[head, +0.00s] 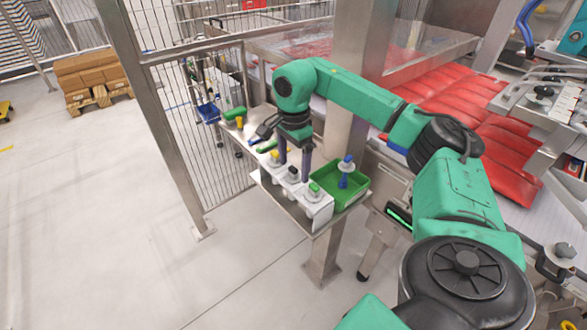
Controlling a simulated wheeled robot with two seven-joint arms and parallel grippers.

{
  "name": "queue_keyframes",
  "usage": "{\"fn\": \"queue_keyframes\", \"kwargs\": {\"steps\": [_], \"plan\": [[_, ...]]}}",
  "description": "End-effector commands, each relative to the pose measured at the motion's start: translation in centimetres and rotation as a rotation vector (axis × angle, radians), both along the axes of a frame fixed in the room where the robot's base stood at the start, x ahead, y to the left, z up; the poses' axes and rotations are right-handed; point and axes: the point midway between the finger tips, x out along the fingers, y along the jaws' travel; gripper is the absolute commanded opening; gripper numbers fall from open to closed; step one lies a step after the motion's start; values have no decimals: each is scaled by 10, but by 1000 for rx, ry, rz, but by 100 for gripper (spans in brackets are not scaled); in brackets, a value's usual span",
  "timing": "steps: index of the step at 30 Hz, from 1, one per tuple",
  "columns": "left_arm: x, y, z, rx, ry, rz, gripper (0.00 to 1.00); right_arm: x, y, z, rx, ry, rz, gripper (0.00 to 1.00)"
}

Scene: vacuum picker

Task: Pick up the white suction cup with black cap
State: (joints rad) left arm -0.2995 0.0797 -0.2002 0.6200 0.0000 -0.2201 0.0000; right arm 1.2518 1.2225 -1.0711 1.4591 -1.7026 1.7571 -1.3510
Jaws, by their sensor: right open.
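The white suction cup with black cap (293,175) stands in the middle of a white holder (322,213) on a metal shelf. A white cup with a yellow cap (274,160) is beside it to the left, and one with a green cap (314,190) to the right. My right gripper (294,169) points down over the holder, open. Its two dark fingers appear on either side of the black cap; contact cannot be told. The fingers partly hide the cups. My left gripper is not in view.
A green tray (352,194) with a blue-capped cup (346,166) stands just right of the holder. A metal post and a wire fence (203,130) stand close by.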

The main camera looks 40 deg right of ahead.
Motion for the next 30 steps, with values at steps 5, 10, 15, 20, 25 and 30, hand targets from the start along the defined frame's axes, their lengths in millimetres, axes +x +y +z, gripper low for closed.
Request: {"fn": "queue_keyframes", "kwargs": {"steps": [5, 10, 15, 20, 25, 30], "plan": [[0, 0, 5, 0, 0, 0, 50, 0, 0, -18, 1, -2, 0, 92], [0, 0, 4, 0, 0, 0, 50, 0, 1, -18, 1, -2, 0, 85], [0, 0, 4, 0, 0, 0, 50, 0, 1, -18, 1, -2, 0, 21], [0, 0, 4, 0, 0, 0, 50, 0, 1, -18, 2, -2, 0, 20], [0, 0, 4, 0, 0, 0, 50, 0, 1, -17, 2, -3, 1, 20], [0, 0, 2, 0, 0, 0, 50, 1, 1, -8, 2, -4, 0, 20]]}}
